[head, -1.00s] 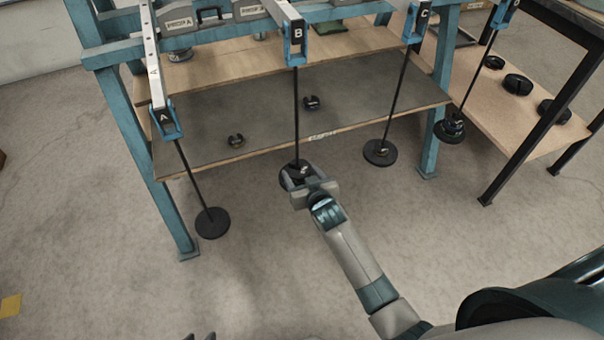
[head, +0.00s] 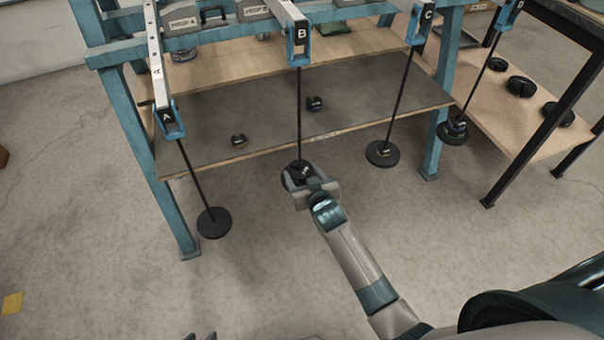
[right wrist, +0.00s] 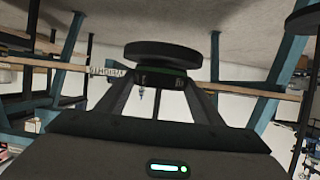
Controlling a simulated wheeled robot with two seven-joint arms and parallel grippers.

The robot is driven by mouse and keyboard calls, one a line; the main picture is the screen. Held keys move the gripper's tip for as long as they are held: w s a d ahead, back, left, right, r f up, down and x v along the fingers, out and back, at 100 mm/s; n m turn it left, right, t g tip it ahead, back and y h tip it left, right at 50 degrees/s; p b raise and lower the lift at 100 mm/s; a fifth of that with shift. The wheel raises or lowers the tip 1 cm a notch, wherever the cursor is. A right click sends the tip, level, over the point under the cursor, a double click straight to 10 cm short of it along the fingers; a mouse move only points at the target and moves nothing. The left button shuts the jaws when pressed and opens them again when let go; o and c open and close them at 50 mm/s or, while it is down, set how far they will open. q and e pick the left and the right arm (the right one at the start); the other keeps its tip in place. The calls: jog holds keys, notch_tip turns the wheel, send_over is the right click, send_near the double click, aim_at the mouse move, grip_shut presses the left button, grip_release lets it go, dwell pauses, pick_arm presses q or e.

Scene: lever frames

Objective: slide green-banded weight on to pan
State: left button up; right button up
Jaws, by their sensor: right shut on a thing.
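The green-banded weight (right wrist: 160,78) is dark with a green stripe and sits between the fingers of my right gripper (right wrist: 158,84) in the right wrist view, which shows the scene upside down. The black round pan (right wrist: 163,52) is right against the weight there, on its floor side. In the head view my right gripper (head: 308,184) is shut on the weight (head: 303,170) at the foot of rod B (head: 299,115); the pan (head: 287,181) is mostly hidden. I cannot tell whether the weight rests on it. My left gripper (head: 200,337) shows only its tips, spread apart, at the bottom edge.
Pans A (head: 214,222), C (head: 382,153) and D (head: 453,132) hang nearby. Two small dark weights (head: 238,140) (head: 315,103) lie on the grey shelf (head: 215,110) behind. A side table (head: 505,120) with black discs stands right. The floor in front is clear.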

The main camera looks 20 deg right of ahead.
jog(key=shift+f, duration=0.1)
dwell(0.4)
jog(key=o, duration=1.9)
jog(key=shift+c, duration=0.2)
jog(key=shift+s+f, duration=0.1)
jog(key=shift+f, duration=0.2)
jog(key=shift+r, duration=0.1)
